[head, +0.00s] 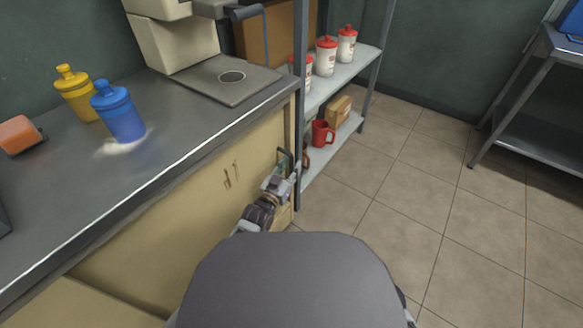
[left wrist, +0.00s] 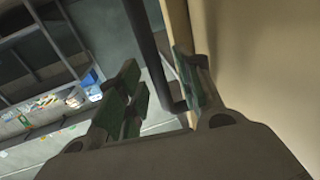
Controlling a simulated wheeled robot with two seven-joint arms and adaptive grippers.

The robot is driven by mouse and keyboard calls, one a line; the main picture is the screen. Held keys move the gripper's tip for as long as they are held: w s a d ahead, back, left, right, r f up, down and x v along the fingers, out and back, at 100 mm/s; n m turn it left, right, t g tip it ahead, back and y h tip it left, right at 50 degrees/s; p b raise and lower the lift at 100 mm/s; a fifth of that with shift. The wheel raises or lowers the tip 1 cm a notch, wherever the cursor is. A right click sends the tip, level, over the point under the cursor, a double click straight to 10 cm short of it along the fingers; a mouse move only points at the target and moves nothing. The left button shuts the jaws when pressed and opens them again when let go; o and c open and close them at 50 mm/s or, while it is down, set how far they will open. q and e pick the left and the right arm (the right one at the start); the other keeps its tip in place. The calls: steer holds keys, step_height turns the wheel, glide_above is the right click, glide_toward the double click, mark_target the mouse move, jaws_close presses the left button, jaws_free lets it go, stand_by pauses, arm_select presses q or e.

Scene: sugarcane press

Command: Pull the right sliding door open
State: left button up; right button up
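The right sliding door (head: 215,205) is a cream panel under the grey counter; it also fills the right of the left wrist view (left wrist: 265,60). A dark bar handle (head: 283,155) stands at its right end. My left gripper (head: 284,168) is at this handle. In the left wrist view, its green-padded fingers (left wrist: 160,92) are spread apart, with the dark handle bar (left wrist: 150,55) passing between them. A gap shows beside the bar, so the fingers do not look closed on it. Whether either pad touches it I cannot tell. My right gripper is not in view.
Blue (head: 119,112) and yellow (head: 75,92) bottles and a press machine (head: 175,40) stand on the counter (head: 100,180). A metal shelf (head: 335,78) with white jars and a red mug (head: 322,133) is close right of the handle. Tiled floor (head: 420,190) is clear.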

arm_select(q)
steer(key=shift+w+d, duration=0.3)
steer(key=shift+w, duration=0.25)
jaws_close()
